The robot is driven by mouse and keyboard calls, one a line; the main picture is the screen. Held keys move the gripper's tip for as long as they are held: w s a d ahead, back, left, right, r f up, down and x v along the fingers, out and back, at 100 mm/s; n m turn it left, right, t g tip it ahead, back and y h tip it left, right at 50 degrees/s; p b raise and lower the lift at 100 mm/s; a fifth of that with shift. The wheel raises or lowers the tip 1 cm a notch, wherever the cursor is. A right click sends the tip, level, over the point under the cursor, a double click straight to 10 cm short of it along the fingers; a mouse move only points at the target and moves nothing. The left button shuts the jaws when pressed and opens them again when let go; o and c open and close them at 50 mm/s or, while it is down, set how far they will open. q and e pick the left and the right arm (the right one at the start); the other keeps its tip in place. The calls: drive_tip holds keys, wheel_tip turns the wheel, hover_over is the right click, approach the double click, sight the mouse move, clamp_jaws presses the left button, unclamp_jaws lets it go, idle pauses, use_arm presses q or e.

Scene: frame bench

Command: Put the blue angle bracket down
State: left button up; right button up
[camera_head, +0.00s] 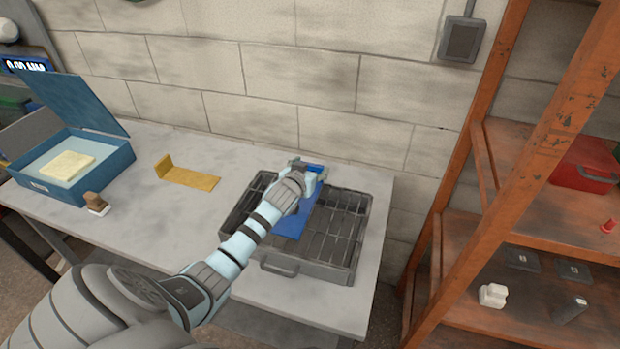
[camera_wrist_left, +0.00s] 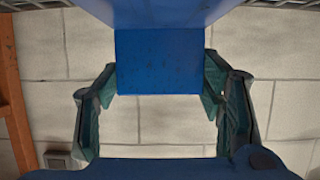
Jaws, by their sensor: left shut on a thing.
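The blue angle bracket (camera_head: 291,223) is over the dark slotted tray (camera_head: 325,270) on the bench, with its long plate toward the tray's front left. I cannot tell whether it touches the tray. My left gripper (camera_head: 308,174) is shut on the bracket near its far end, at the tray's back. In the left wrist view the bracket (camera_wrist_left: 160,62) fills the space between the fingers of my left gripper (camera_wrist_left: 160,82). The arm hides part of the tray's left side. My right gripper is not in view.
A yellow angle bracket (camera_head: 188,178) lies on the bench (camera_head: 150,220) left of the tray. A blue open box (camera_head: 105,160) and a small brown-handled brush (camera_head: 96,204) are farther left. An orange rack (camera_head: 480,260) stands to the right, and a block wall is behind.

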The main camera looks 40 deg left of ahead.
use_arm(q)
drive_tip(key=shift+w+f, duration=0.1)
drive_tip(key=shift+f, duration=1.1)
drive_tip(key=o, duration=1.4)
drive_tip(key=shift+f, duration=0.1)
drive_tip(key=shift+o, duration=0.2)
drive_tip(key=shift+s+d+r, duration=0.1)
drive_tip(key=shift+s+r, duration=0.1)
drive_tip(key=shift+s, duration=0.1)
drive_tip(key=p+v, duration=0.2)
drive_tip(key=v, duration=0.9)
drive_tip(key=shift+s+d+r, duration=0.1)
drive_tip(key=shift+s+r, duration=0.1)
drive_tip(key=shift+s, duration=0.1)
drive_tip(key=shift+w, duration=0.1)
drive_tip(key=shift+f, duration=0.1)
